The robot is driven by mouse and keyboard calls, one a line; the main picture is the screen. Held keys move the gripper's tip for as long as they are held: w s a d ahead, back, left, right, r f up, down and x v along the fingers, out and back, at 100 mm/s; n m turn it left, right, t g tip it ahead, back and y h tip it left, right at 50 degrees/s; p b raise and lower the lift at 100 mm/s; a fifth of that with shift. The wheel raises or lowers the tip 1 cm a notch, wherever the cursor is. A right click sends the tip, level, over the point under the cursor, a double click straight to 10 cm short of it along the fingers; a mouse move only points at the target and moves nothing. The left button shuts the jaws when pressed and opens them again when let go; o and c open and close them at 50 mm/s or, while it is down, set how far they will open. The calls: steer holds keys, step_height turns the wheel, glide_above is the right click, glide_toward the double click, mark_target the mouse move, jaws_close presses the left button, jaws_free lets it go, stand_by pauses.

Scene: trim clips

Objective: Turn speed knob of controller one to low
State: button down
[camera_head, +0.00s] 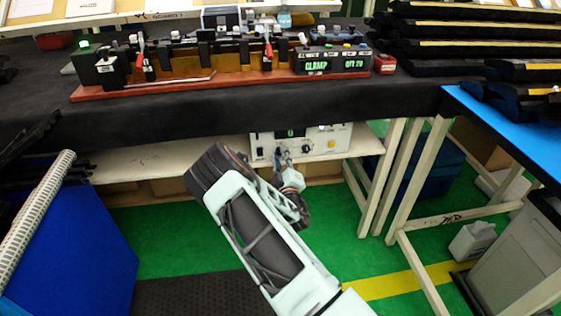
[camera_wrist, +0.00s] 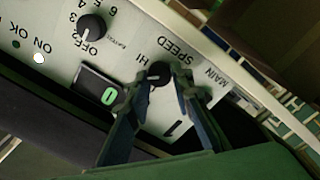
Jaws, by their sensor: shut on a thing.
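The controller (camera_head: 318,143) is a pale box on the shelf under the black-covered table. In the wrist view its panel (camera_wrist: 215,95) appears tilted, with a "1" printed on it. The speed knob (camera_wrist: 159,72) is small and black, beside the labels "SPEED" and "HI". My gripper (camera_wrist: 160,85) is shut on the speed knob, with one finger on each side of it. The low label is not visible, and the knob's exact setting is hard to read. In the head view my gripper (camera_head: 283,155) reaches the controller's front; the contact is too small to make out.
A larger black knob (camera_wrist: 91,27) with numbers and "OFF" sits beside a green "0" display (camera_wrist: 108,97). The table edge (camera_head: 230,125) overhangs the shelf (camera_head: 140,162). Table legs (camera_head: 385,175) stand to the right, a blue panel (camera_head: 75,245) to the left.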

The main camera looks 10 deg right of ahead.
steer(key=n+b, duration=0.1)
steer(key=n, duration=0.2)
steer(key=n+b, duration=0.2)
steer(key=shift+f+n, duration=0.2)
steer(key=shift+n, duration=0.2)
steer(key=shift+r+n+b, duration=0.1)
steer(key=shift+n+b, duration=0.95)
steer(key=shift+n, duration=1.05)
steer(key=c, duration=1.7)
jaws_free()
steer(key=s, duration=1.2)
